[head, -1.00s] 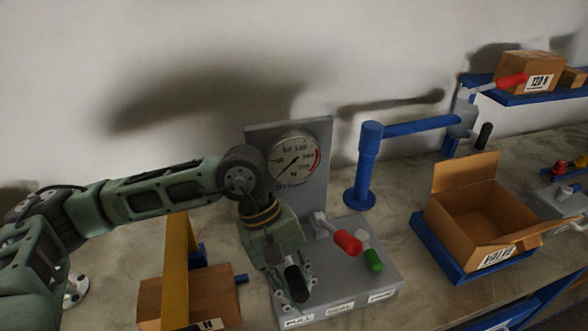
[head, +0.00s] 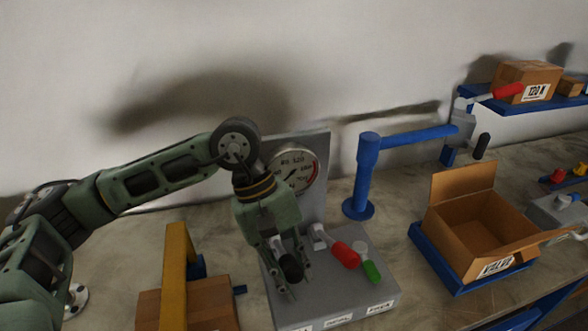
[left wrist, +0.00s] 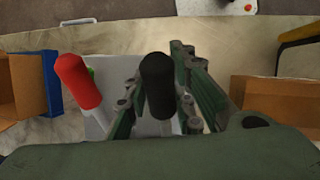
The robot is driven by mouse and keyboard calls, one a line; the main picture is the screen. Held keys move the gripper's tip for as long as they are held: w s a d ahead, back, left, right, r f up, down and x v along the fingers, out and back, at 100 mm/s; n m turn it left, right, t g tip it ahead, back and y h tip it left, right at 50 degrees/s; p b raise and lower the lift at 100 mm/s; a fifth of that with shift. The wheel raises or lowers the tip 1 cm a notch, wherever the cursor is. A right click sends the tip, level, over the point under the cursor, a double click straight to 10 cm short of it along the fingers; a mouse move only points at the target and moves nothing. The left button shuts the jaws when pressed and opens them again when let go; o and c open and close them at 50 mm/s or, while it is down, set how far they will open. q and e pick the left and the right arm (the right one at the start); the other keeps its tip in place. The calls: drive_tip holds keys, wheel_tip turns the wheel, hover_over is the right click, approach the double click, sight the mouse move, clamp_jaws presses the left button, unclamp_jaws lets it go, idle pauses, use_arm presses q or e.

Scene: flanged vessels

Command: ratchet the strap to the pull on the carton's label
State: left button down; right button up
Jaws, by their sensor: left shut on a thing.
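My left gripper (head: 284,272) is shut on the black-handled lever (head: 291,267) of the grey tensioner (head: 345,290). In the left wrist view its fingers flank the black handle (left wrist: 157,85). A red-handled lever (head: 346,255) and a green-handled one (head: 371,271) stand beside it. The dial gauge (head: 294,168) on the back plate is partly behind my arm, so its reading is unclear. A brown carton (head: 208,303) stands lower left, behind a yellow upright (head: 175,270); its label is out of frame, and I cannot make out the strap. My right gripper is not visible.
A blue post with an arm (head: 366,175) stands behind the tensioner. An open carton marked VALVE (head: 460,230) sits on a blue tray at right. A closed carton labelled 120 N (head: 528,80) is on the blue shelf. Bare bench lies between tensioner and tray.

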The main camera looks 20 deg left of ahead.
use_arm(q)
drive_tip(key=shift+w+a+r, duration=0.1)
drive_tip(key=shift+w+r, duration=0.25)
drive_tip(key=shift+r, duration=0.15)
drive_tip(key=c, duration=1.9)
unclamp_jaws()
drive_tip(key=shift+c, duration=0.2)
drive_tip(key=o, duration=0.5)
drive_tip(key=shift+s+a+f, duration=0.15)
drive_tip(key=shift+s+a, duration=0.1)
drive_tip(key=shift+a, duration=0.05)
drive_tip(key=shift+d, duration=0.15)
drive_tip(key=shift+p+v, duration=0.95)
drive_tip(key=shift+v, duration=1.95)
drive_tip(key=shift+s, duration=0.1)
